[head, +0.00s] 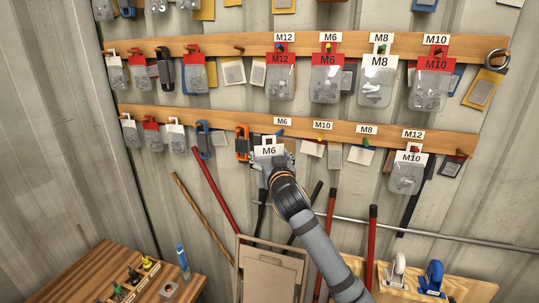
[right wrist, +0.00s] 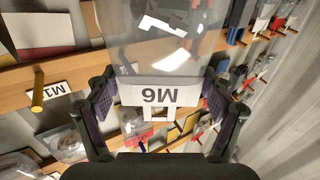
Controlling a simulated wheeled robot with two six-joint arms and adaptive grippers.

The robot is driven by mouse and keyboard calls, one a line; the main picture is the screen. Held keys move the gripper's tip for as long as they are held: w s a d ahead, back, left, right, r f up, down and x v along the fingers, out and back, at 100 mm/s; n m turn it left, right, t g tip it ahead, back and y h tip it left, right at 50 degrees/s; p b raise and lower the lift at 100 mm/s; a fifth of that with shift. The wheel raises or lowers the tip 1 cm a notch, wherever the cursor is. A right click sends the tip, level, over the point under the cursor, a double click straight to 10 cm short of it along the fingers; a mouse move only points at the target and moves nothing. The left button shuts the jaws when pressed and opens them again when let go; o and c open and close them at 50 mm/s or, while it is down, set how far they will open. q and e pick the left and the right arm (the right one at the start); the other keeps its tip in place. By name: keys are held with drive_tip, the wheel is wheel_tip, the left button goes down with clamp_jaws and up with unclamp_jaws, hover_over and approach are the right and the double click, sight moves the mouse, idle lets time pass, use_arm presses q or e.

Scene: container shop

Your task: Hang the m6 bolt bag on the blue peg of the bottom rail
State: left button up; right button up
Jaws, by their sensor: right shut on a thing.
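The M6 bolt bag (head: 269,152) has a white header and a clear pouch. My right gripper (head: 273,163) is shut on it, in front of the bottom rail (head: 220,123). In the right wrist view the header (right wrist: 160,95) is upside down between the two fingers (right wrist: 160,108), with its hang tab pointing down the picture. The blue peg (head: 279,133) shows just above the bag, under the rail's M6 label (head: 283,121). I cannot tell whether the tab touches it. In the right wrist view I cannot make out this peg. My left gripper is out of view.
To the right on this rail are a yellow peg (head: 317,140), a green peg (head: 366,143) and a hanging M10 bag (head: 408,172). An orange carabiner (head: 242,143) hangs close on the left. The top rail (head: 220,45) holds several bags. A wooden bench (head: 75,285) stands lower left.

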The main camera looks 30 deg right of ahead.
drive_tip(key=shift+w+d+f, duration=0.15)
drive_tip(key=shift+w+d, duration=1.25)
drive_tip(key=shift+d, duration=0.3)
drive_tip(key=w+d, duration=0.4)
drive_tip(key=shift+d+f, duration=0.3)
drive_tip(key=shift+f, duration=0.15)
drive_tip(key=o, duration=1.1)
drive_tip(key=shift+s, duration=0.15)
